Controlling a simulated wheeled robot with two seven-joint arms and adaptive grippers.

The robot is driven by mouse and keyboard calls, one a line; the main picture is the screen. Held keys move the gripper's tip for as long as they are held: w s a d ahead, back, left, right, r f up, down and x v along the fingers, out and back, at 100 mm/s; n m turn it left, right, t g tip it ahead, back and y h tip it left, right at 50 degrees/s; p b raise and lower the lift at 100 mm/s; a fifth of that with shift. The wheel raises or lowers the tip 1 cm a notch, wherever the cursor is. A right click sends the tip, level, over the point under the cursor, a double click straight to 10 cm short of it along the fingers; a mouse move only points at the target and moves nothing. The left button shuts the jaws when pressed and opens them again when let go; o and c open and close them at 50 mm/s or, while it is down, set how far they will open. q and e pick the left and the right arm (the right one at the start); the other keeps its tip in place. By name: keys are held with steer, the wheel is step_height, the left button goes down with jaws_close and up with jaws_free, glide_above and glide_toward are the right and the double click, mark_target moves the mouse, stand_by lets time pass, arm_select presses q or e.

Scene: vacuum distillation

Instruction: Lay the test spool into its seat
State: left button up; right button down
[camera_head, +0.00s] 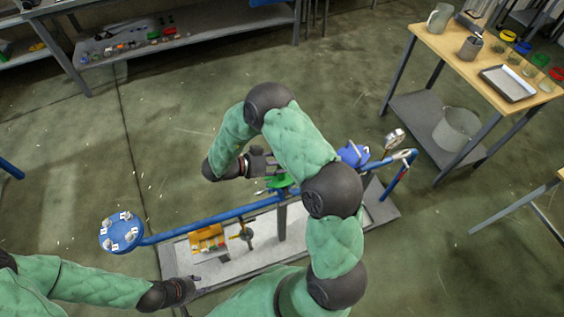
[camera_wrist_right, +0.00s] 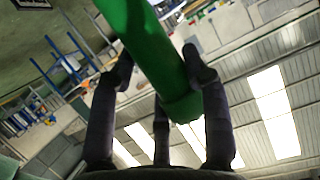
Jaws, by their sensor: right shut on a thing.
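The test spool appears as a green cylinder (camera_wrist_right: 160,60) in the right wrist view, running tilted between the dark fingers of my right gripper (camera_wrist_right: 160,85), which is shut on it. In the head view my right gripper (camera_head: 262,166) hangs above the blue pipe (camera_head: 205,220), with a bit of green (camera_head: 277,183) just below it. My arm hides part of the pipe line, and I cannot make out the seat clearly. My left gripper (camera_head: 187,287) is low at the left, by the near edge of the grey base tray (camera_head: 215,275); its finger opening is unclear.
The pipe ends in a round blue flange (camera_head: 121,232) at the left and a blue fitting (camera_head: 353,154) with a gauge (camera_head: 395,138) at the right. An orange bin (camera_head: 207,239) sits on the tray. A wooden table (camera_head: 470,65) stands at upper right.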

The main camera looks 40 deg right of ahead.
steer(key=shift+f, duration=0.7)
steer(key=c, duration=0.5)
jaws_free()
steer(key=shift+f, duration=0.15)
steer(key=v, duration=1.2)
